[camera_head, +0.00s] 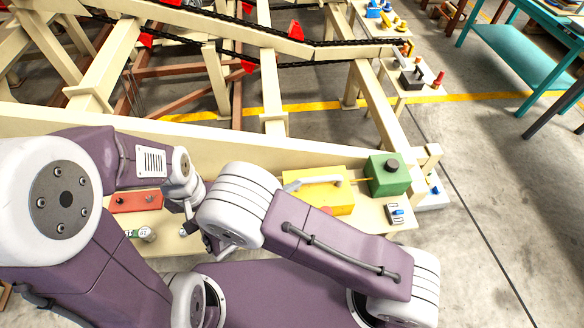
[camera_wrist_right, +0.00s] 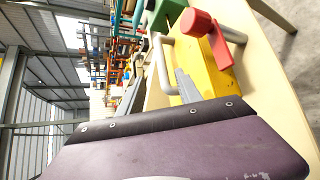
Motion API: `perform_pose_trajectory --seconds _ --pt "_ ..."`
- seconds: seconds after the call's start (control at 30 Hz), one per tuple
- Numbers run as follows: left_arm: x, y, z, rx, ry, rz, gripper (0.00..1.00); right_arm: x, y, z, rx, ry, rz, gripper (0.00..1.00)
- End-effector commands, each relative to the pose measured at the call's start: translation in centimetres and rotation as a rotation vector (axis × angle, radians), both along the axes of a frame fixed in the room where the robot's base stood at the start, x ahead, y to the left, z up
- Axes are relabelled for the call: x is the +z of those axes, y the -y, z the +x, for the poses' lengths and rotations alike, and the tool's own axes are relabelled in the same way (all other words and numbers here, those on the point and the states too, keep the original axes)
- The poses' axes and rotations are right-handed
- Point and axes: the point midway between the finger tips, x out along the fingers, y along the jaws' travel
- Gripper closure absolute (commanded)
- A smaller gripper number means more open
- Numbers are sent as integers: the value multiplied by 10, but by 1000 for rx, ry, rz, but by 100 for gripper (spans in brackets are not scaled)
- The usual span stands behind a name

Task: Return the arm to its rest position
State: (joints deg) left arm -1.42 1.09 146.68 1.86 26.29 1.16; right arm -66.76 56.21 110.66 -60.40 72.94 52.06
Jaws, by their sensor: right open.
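The wrists of my two arms overlap over the left-middle of the pale workbench (camera_head: 370,222) in the head view. My right gripper (camera_head: 213,240) is mostly hidden there, among white joints and dark fittings. A yellow box (camera_head: 330,200) with a pale bent handle (camera_head: 318,183) lies to the right of the wrists. The box (camera_wrist_right: 222,72) looks close to the fingers in the wrist view. My left arm comes in from the left; its jaws cannot be made out.
A green block (camera_head: 388,177) with a dark knob and a small blue-white part (camera_head: 396,213) are on the bench's right. A red box (camera_head: 135,201) sits left. A red knob (camera_wrist_right: 198,22) shows near the yellow box. A chain frame (camera_head: 290,40) stands behind.

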Motion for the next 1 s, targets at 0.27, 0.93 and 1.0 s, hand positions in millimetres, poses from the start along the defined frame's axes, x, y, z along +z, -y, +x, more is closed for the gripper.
perform_pose_trajectory --seconds 0.27,0.93,1.0 --pt "10 0 0 0 0 0 100 11 15 -1 -48 -26 8 58" --pt "0 0 0 0 0 0 100 50 141 -59 -983 -86 1286 58" --pt "0 0 0 0 0 0 100 50 142 -58 -983 -80 1293 58"
